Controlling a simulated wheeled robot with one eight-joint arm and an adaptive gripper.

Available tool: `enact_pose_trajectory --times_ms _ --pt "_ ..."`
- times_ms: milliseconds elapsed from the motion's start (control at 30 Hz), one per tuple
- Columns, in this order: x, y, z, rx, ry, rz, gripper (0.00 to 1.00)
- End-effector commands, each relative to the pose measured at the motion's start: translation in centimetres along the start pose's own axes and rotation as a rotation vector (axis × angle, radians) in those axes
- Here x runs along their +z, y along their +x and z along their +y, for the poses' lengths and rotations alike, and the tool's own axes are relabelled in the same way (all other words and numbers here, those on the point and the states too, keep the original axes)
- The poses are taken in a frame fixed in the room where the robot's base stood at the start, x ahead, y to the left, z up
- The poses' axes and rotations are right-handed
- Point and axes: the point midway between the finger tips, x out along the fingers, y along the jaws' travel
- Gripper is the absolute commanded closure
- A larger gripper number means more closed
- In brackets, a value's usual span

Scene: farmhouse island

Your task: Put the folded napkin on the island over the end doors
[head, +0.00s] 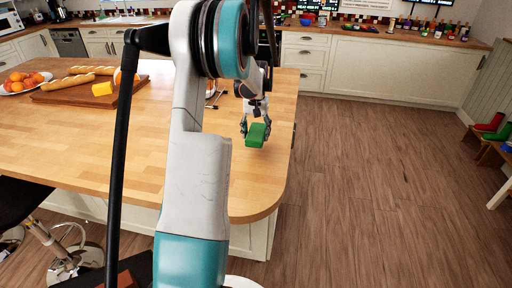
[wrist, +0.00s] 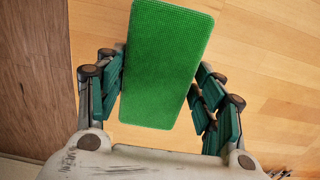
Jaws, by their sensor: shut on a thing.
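The folded napkin is a green, thick rectangular block (head: 257,135) at the right end of the wooden island top (head: 225,185). In the wrist view the napkin (wrist: 166,62) lies between the two finger sets of my gripper (wrist: 160,98). My gripper (head: 256,127) is shut on the napkin, pointing down near the island's right edge. I cannot tell whether the napkin touches the top or is slightly above it. The end doors are only partly seen as cream panels (head: 256,238) below the island's right end.
On the island are a board with bread (head: 92,73) and cheese (head: 103,88), a plate of oranges (head: 22,84), and some cutlery (head: 215,98) left of my gripper. A stool (head: 22,205) stands at the lower left. The front right of the island top is bare.

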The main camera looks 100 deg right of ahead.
Motion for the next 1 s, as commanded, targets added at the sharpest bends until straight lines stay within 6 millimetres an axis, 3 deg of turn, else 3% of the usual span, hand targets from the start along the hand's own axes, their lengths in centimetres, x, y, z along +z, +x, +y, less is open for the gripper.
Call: enact_pose_trajectory --times_ms 33,333,567,967,1000 --pt "0.0 1.0 0.0 0.0 0.0 0.0 0.61" --pt "0.0 3.1 0.0 0.0 0.0 0.0 0.61" --pt "0.0 6.3 0.0 0.0 0.0 0.0 0.61" --pt "0.0 6.8 0.0 0.0 0.0 0.0 0.61" --pt "0.0 6.8 0.0 0.0 0.0 0.0 0.34"
